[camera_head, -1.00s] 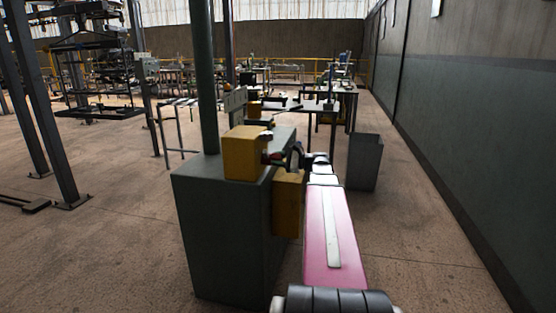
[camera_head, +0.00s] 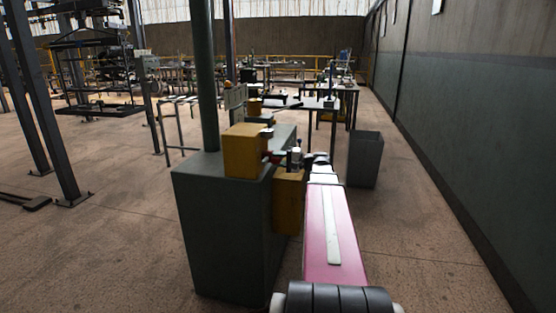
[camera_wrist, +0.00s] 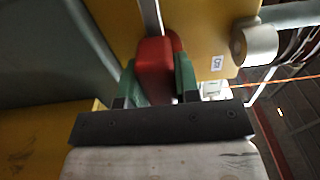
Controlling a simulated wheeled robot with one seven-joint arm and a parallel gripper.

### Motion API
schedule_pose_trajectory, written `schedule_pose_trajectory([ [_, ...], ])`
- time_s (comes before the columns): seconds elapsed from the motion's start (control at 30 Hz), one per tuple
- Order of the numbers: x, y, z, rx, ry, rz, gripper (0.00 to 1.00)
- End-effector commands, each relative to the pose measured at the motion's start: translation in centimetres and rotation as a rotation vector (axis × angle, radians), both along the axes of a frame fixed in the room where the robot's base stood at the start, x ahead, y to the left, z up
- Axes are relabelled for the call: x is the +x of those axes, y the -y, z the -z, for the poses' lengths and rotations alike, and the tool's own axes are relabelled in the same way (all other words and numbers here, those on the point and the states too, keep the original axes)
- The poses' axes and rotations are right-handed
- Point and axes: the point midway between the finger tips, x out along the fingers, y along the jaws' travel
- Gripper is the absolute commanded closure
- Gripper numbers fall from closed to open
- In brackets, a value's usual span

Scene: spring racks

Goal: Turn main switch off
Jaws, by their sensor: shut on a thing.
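The main switch is a red handle (camera_wrist: 155,68) on a metal lever in front of a yellow box face (camera_wrist: 205,30) in the wrist view. My gripper (camera_wrist: 158,78) has its two green fingers on either side of the red handle and is shut on it. In the head view the yellow switch box (camera_head: 244,151) sits on top of a dark green cabinet (camera_head: 222,225). My gripper is small there, at the right side of the box, and its fingers are hard to make out.
A second yellow box (camera_head: 287,202) hangs on the cabinet's right side, close to my arm. A grey bin (camera_head: 364,160) stands to the right behind it. A green post (camera_head: 204,80) rises behind the cabinet. The floor between bin and right wall is clear.

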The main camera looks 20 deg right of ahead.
Motion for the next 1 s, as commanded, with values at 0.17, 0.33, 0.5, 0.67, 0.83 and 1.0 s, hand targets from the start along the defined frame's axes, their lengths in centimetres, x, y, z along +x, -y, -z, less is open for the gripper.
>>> schedule_pose_trajectory([
  [0.17, -0.07, 0.00, 0.12, -0.020, 0.028, 0.000, 1.00],
  [0.33, -0.08, -0.01, 0.14, -0.026, 0.035, 0.000, 1.00],
  [0.5, -0.09, 0.00, 0.15, -0.027, 0.036, 0.000, 1.00],
  [0.67, -0.10, -0.01, 0.16, -0.028, 0.036, 0.000, 0.57],
  [0.83, -0.07, -0.01, 0.13, -0.026, 0.035, 0.000, 0.45],
  [1.0, -0.08, 0.06, 0.10, -0.025, 0.035, 0.000, 0.45],
])
